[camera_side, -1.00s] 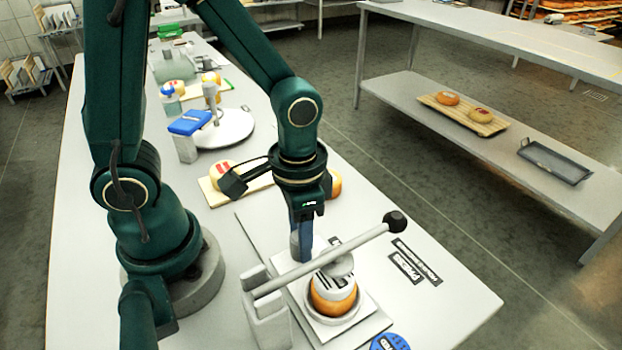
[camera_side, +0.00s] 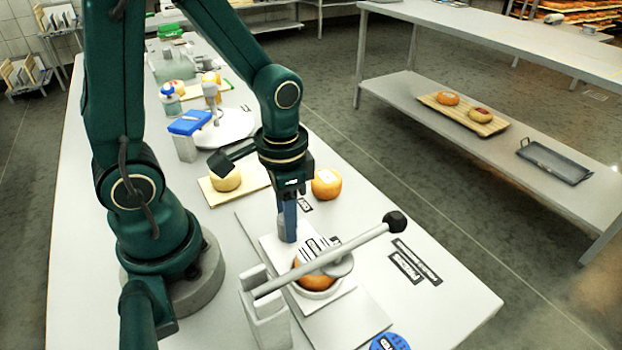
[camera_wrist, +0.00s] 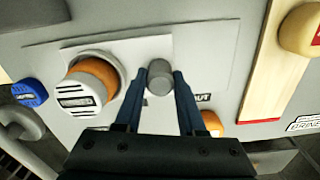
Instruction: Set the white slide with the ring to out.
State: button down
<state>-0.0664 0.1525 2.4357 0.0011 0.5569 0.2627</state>
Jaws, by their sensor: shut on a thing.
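The white slide (camera_side: 277,246) is a flat plate on a grey base; it also shows in the wrist view (camera_wrist: 138,50). A ring (camera_side: 322,293) on it surrounds the foot of an orange cheese (camera_side: 305,271) with a white striped top, seen too in the wrist view (camera_wrist: 97,75). My gripper (camera_side: 288,238) points down at the slide's far end. In the wrist view my gripper (camera_wrist: 160,88) is shut on a round grey knob (camera_wrist: 160,72) at the slide's end. A dark label (camera_wrist: 203,98), partly behind a finger, ends in "UT".
The press lever (camera_side: 345,250) crosses over the slide, with a black ball end and a grey post (camera_side: 268,318). An orange cheese (camera_side: 327,184) stands beyond my gripper. A wooden board (camera_side: 250,187) with a pale cheese (camera_side: 226,178) lies to the left.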

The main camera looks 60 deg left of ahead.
jog(key=a, duration=0.7)
jog(key=shift+w+a, duration=0.1)
jog(key=shift+a, duration=0.05)
jog(key=c, duration=0.5)
grip_release()
notch_tip(320, 180, up, 5)
jog(key=shift+r, duration=0.1)
